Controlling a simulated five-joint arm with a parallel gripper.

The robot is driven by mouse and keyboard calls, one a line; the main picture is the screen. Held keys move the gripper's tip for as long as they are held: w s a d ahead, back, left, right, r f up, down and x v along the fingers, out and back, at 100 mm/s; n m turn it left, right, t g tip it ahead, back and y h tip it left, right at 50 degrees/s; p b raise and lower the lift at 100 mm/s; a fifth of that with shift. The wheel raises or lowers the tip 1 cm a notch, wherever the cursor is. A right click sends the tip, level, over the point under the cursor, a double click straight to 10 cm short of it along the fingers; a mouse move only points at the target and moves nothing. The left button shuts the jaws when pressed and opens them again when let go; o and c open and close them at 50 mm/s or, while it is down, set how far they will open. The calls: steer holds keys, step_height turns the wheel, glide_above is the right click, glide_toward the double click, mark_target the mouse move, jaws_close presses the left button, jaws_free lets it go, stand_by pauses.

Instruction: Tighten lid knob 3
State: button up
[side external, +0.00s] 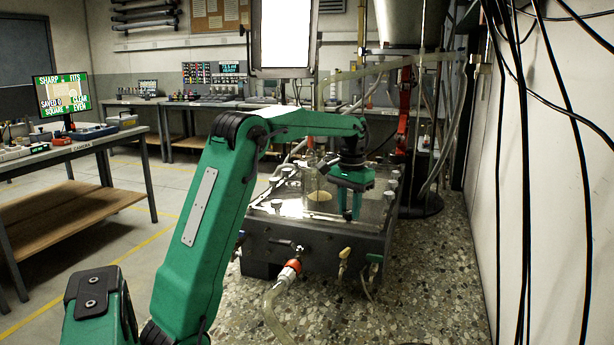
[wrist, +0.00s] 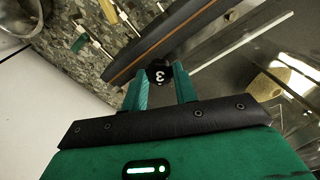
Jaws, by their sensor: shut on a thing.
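In the wrist view a black lid knob marked 3 (wrist: 159,74) sits between the two green fingers of my gripper (wrist: 160,85), near the edge of the tank lid. The fingers are shut on it. In the side external view my gripper (side external: 352,210) points straight down at the front part of the clear lid of the seepage tank (side external: 310,255). Its fingers hide the knob there. Other lid knobs (side external: 276,205) stand along the lid's edges.
A hose with an orange fitting (side external: 290,270) and small valves (side external: 343,256) stick out of the tank's front. Black cables (side external: 520,170) hang at the right. A bench with a monitor (side external: 62,93) stands at the left.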

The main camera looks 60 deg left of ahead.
mark_target(349, 212)
steer(key=m, duration=0.5)
steer(key=shift+r+m, duration=0.1)
steer(key=shift+m, duration=2.5)
steer(key=o, duration=1)
steer(key=shift+c, duration=0.2)
steer(key=shift+r, duration=3.85)
